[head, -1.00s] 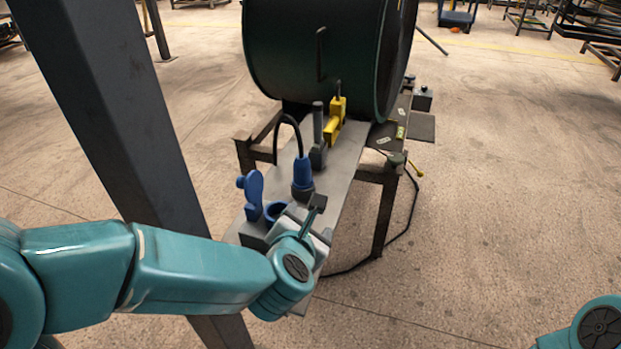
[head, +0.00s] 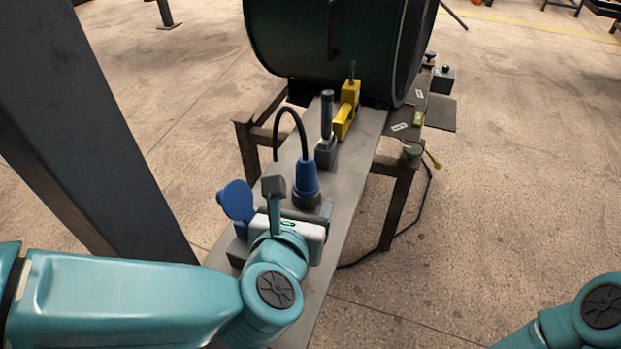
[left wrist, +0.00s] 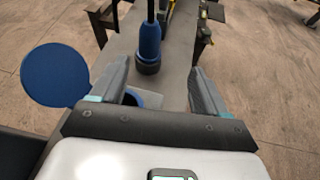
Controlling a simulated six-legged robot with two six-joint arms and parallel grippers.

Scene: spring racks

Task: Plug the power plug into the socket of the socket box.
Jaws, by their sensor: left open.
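The blue power plug (head: 306,179) stands upright on the bench with a dark base, and its black cable arches up and back. It also shows in the left wrist view (left wrist: 150,42), beyond the fingertips. The socket box (head: 238,252) stands nearer, mostly hidden by my gripper. Its round blue lid (head: 237,200) is flipped up, and it shows at left in the left wrist view (left wrist: 55,75). A little of the socket (left wrist: 143,98) shows between the fingers. My left gripper (head: 299,199) is open and empty above the socket box, its fingers (left wrist: 157,72) towards the plug, apart from it.
A grey block with a dark upright handle (head: 326,125) and a yellow clamp (head: 347,108) stand behind the plug. A large dark green drum (head: 325,40) fills the bench's far end. A thick grey post (head: 85,130) rises at left.

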